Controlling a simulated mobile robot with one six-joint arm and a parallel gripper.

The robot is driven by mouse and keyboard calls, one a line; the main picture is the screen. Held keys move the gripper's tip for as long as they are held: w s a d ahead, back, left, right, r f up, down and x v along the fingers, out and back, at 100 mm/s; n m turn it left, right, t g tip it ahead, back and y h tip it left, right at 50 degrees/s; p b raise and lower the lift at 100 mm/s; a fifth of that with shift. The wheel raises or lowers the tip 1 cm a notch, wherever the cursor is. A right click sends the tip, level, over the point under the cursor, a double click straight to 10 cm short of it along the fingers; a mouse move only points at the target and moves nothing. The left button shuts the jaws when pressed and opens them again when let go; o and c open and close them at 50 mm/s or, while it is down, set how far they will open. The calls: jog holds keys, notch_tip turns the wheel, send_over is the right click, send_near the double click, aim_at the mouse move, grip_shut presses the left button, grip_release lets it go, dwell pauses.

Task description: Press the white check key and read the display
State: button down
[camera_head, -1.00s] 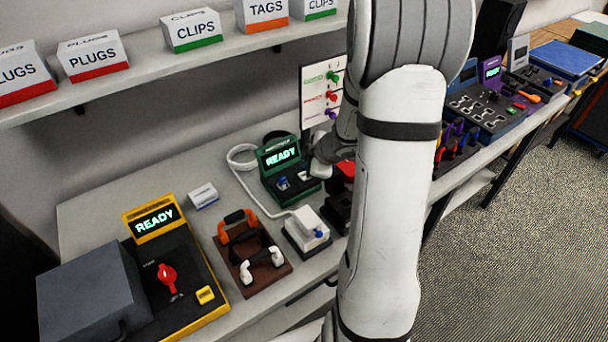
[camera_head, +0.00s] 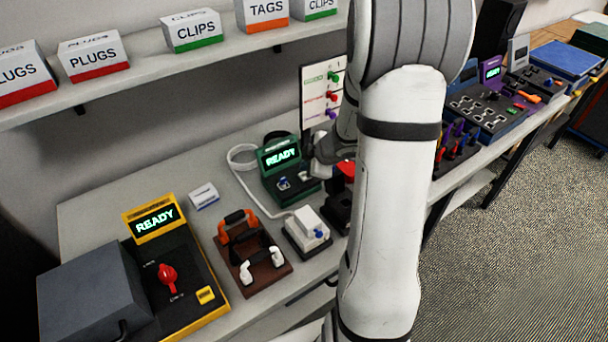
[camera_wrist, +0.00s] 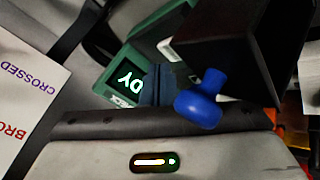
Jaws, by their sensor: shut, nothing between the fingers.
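The green tester (camera_head: 268,178) stands on the bench against the wall. Its display (camera_head: 282,157) reads READY in pale green letters. A blue part (camera_head: 284,184) and a small white key (camera_head: 303,176) show on its front panel. In the head view my gripper is by the tester's right side, largely hidden by my arm. I cannot tell whether the tips touch the key.
A white block with a blue knob (camera_head: 307,232) is in front of the tester. A marked board (camera_head: 318,95) stands behind. A blue knob (camera_wrist: 200,104) is close in the wrist view.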

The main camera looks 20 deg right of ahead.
dwell(0.4)
jog(key=shift+f, duration=0.35)
jog(key=shift+s+f, duration=0.1)
jog(key=shift+s+a+f+b, duration=0.15)
jog(key=shift+s+f+b, duration=0.2)
jog(key=shift+f+b, duration=0.4)
dwell(0.6)
jog(key=shift+w+f, duration=0.15)
jog(key=shift+w, duration=0.05)
jog(key=shift+w+d+r+p, duration=0.1)
jog(key=shift+d+r+p, duration=0.1)
jog(key=shift+r+p, duration=0.45)
jog(key=shift+d+r+p, duration=0.15)
jog(key=shift+r+p, duration=0.4)
jog(key=shift+p, duration=0.2)
jog(key=shift+w+d, duration=0.1)
jog(key=shift+d, duration=0.05)
jog(key=shift+r, duration=0.1)
